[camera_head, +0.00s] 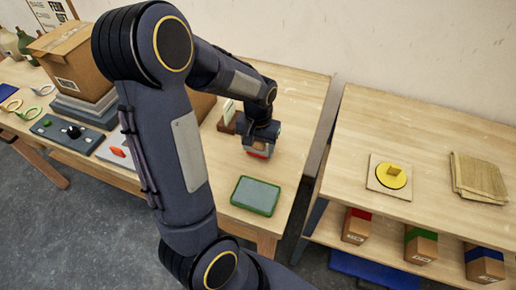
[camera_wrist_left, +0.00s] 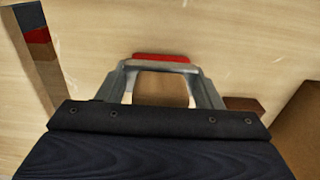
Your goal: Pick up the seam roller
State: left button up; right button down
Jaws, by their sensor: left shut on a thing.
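My left gripper (camera_head: 262,136) is low over the right part of the left wooden table. It is shut on a small red and brown thing, which I take to be the seam roller (camera_head: 258,154); the gripper hides most of it. In the left wrist view, a red strip of the seam roller (camera_wrist_left: 162,57) shows just beyond the fingertips, and a brown part fills the gap between the fingers of the left gripper (camera_wrist_left: 161,66). I cannot tell whether it touches the tabletop. My right gripper is not in view.
A green-rimmed grey pad (camera_head: 255,195) lies near the front edge. A small wooden holder (camera_head: 227,122) stands left of the gripper. Across a gap, the right table (camera_head: 430,140) bears a yellow disc (camera_head: 391,176) and brown sheets (camera_head: 478,177); coloured boxes (camera_head: 420,246) stand below.

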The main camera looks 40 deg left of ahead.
pick_arm(q)
jog(key=s+a+r, duration=0.2)
jog(key=s+r, duration=0.3)
jog(key=s, duration=0.1)
jog(key=s+a+r+b, duration=0.1)
jog(key=s+a+r, duration=0.1)
jog(key=s+r, duration=0.4)
jog(key=shift+s+a+r, duration=0.25)
jog(key=shift+s+a, duration=0.1)
jog(key=shift+s, duration=0.3)
